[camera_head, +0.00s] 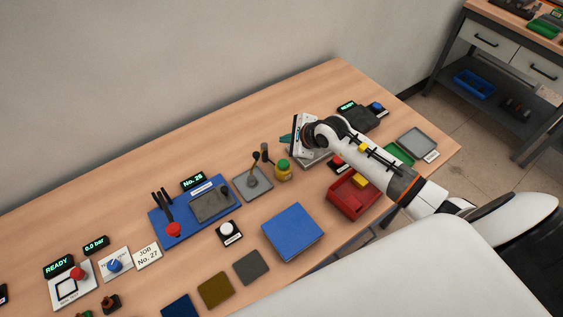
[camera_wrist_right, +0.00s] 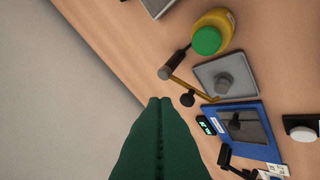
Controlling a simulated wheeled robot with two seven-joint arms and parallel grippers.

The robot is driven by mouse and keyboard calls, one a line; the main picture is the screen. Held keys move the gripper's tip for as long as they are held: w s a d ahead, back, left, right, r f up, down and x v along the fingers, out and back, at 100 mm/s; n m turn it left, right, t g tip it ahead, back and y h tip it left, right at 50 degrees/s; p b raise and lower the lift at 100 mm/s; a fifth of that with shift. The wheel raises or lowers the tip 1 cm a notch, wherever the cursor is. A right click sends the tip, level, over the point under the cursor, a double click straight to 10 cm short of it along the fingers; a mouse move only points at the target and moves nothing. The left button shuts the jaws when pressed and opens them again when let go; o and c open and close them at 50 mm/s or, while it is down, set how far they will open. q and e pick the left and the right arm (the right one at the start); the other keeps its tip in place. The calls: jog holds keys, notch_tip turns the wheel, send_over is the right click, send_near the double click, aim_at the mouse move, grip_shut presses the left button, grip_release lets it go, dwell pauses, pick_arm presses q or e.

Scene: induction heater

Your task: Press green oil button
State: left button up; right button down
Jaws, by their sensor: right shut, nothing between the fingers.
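A yellow jar with a green top (camera_head: 283,166) stands on the wooden table beside a grey plate. The same green top (camera_wrist_right: 207,41) shows large in the right wrist view. This is the green part nearest my gripper; I cannot tell whether it is the oil button. My right gripper (camera_head: 286,138) has teal fingers pointing left, above and behind the jar in the head view. In the right wrist view the fingers (camera_wrist_right: 160,101) are together and empty, apart from the jar. My left gripper is not in view.
A grey plate (camera_head: 241,188) with a dark lever stands left of the jar. A blue fixture (camera_head: 184,228), a blue pad (camera_head: 293,232) and a red bin (camera_head: 341,205) lie around. The table's back strip is clear.

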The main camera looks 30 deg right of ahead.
aim_at(286, 166)
pick_arm(q)
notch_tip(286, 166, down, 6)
jog(key=b, duration=0.6)
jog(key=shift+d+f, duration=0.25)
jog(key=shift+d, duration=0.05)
pick_arm(e)
notch_tip(286, 166, down, 9)
jog(key=shift+r, duration=0.1)
pick_arm(q)
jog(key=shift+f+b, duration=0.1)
jog(key=shift+b, duration=0.25)
dwell(1.1)
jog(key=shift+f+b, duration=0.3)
jog(key=shift+b, duration=0.05)
pick_arm(e)
jog(key=shift+f, duration=0.4)
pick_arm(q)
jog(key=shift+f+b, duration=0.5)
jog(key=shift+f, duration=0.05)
pick_arm(e)
jog(key=shift+f, duration=0.55)
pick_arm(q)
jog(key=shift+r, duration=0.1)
pick_arm(e)
jog(key=shift+r, duration=0.1)
pick_arm(q)
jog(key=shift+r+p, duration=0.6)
jog(key=shift+p, duration=0.1)
pick_arm(e)
jog(key=shift+r, duration=0.85)
